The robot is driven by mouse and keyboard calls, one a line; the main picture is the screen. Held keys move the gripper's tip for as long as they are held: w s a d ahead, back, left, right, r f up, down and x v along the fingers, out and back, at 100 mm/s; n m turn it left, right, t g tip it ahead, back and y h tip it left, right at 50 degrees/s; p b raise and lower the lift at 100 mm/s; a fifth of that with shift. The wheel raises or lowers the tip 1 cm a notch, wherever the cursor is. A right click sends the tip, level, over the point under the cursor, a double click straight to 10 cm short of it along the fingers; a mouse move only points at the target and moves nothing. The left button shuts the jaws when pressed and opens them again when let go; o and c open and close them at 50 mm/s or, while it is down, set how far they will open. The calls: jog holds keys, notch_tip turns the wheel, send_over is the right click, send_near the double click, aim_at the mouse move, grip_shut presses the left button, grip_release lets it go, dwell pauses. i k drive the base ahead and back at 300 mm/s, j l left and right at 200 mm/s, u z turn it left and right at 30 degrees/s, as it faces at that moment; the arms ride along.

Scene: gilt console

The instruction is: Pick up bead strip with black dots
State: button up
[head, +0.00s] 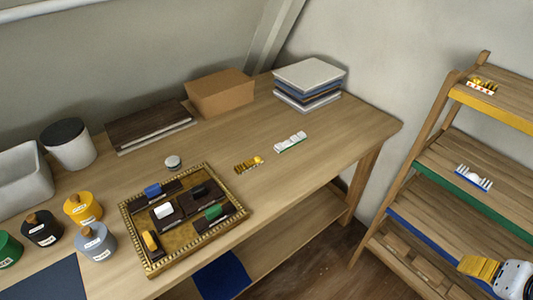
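Small bead strips lie in several places in the head view. A yellow-gold strip (248,164) with darker marks lies on the wooden table, right of the framed tray. A white strip with a green edge (290,142) lies just beyond it. A yellow, red and white strip (482,87) sits on the top shelf of the ladder rack, and a white and blue strip (473,178) on the shelf below. Black dots are too small to make out on any. My gripper (480,267), yellow and white, is at the bottom right, partly cut off, away from the table strips; its opening is unclear.
A gilt-framed tray (129,227) with dark blocks stands on the table (335,140). Lidded jars (83,208) stand left of it. A cardboard box (220,93), a dark board and stacked books (308,80) stand behind. The ladder rack (455,150) stands right, with a floor gap between.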

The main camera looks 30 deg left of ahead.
aim_at(248, 165)
jog(key=i+u, duration=0.1)
jog(key=u, duration=0.4)
jog(key=l+u, duration=0.1)
jog(key=u, duration=0.35)
jog(key=i+l+u, duration=0.1)
jog(key=u, duration=0.4)
jog(key=l+u, duration=0.1)
jog(key=u, duration=0.35)
jog(key=i+j+u, duration=0.35)
jog(key=i, duration=0.25)
jog(key=i+u, duration=0.35)
jog(key=i, duration=0.25)
jog(key=j, duration=0.1)
